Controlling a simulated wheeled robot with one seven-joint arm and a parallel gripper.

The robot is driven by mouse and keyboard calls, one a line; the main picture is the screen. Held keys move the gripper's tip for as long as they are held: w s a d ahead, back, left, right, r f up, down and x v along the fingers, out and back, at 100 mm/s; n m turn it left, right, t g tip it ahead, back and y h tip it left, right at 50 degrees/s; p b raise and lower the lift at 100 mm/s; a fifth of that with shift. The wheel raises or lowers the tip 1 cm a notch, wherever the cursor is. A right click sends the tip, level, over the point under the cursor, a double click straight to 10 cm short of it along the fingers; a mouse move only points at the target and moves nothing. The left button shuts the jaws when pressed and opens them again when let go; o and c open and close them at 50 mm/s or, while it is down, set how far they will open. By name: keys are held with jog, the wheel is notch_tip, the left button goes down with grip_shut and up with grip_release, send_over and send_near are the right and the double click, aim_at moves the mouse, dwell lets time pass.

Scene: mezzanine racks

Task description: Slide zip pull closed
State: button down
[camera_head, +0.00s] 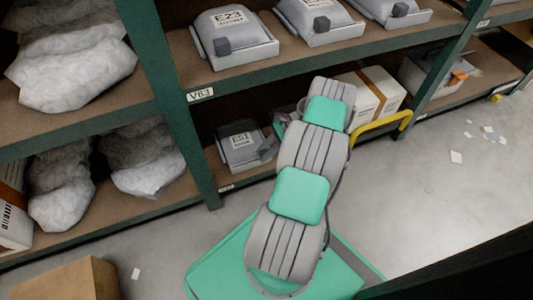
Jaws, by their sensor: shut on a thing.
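A grey case (240,147) with a white printed label lies on the lower shelf, left of my arm. A small dark block, its zip pull (267,150), shows at the case's right edge. My arm reaches over the floor into this shelf bay and bends down behind its own upper links. My gripper (274,141) is at the case's right side, small and mostly hidden by the arm and in shadow. It is shut on the zip pull, though the fingers themselves are hard to make out. How far the zip is closed cannot be seen.
Similar grey cases, one marked E23 (233,37), stand on the upper shelf (300,62). A green upright (185,120) is left of the bay. A white carton (375,92) and yellow rail (381,127) are to the right. A cardboard box (70,282) stands front left.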

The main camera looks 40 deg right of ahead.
jog(key=c, duration=1.1)
grip_release()
jog(key=shift+d, duration=0.15)
jog(key=p+v, duration=0.2)
jog(key=v, duration=0.5)
jog(key=shift+s+d+r+p, duration=0.1)
jog(key=shift+d+r+p, duration=0.1)
jog(key=shift+r+p, duration=0.15)
jog(key=shift+f, duration=0.1)
